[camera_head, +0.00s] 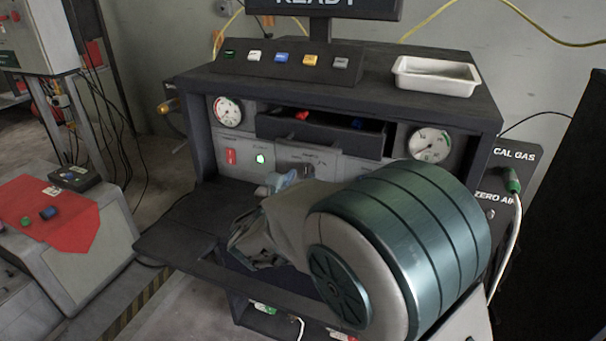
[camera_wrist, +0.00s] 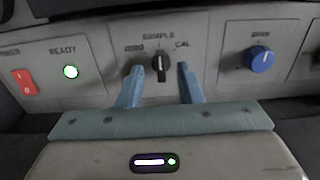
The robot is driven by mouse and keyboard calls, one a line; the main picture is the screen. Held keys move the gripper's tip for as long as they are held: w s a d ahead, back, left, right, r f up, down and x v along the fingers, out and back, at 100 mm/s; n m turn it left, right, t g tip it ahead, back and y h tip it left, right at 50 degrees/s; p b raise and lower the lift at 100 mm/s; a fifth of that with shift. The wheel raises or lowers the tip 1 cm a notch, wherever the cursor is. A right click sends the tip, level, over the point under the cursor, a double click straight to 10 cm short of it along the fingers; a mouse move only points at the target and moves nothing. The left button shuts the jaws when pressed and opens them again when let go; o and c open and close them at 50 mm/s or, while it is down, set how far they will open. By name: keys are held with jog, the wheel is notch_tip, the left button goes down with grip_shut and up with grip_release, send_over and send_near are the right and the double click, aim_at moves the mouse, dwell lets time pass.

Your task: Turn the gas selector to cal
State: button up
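The gas selector (camera_wrist: 161,68) is a dark knob with a light pointer line on the grey front panel. The labels ZERO, SAMPLE and CAL stand around it, and its pointer is upright toward SAMPLE. My gripper (camera_wrist: 160,75) is open, with its two blue fingers on either side of the knob. I cannot tell whether they touch it. In the head view my gripper (camera_head: 290,180) is at the panel, and my arm hides most of the selector.
A red switch (camera_wrist: 25,82) and a lit green READY light (camera_wrist: 70,71) are left of the selector. A blue knob (camera_wrist: 261,59) is to its right. A dark shelf (camera_head: 195,222) juts out below the panel. A white tray (camera_head: 436,77) stands on top.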

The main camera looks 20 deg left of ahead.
aim_at(308, 171)
jog(key=shift+w+d, duration=0.15)
jog(key=shift+w, duration=1.3)
grip_shut()
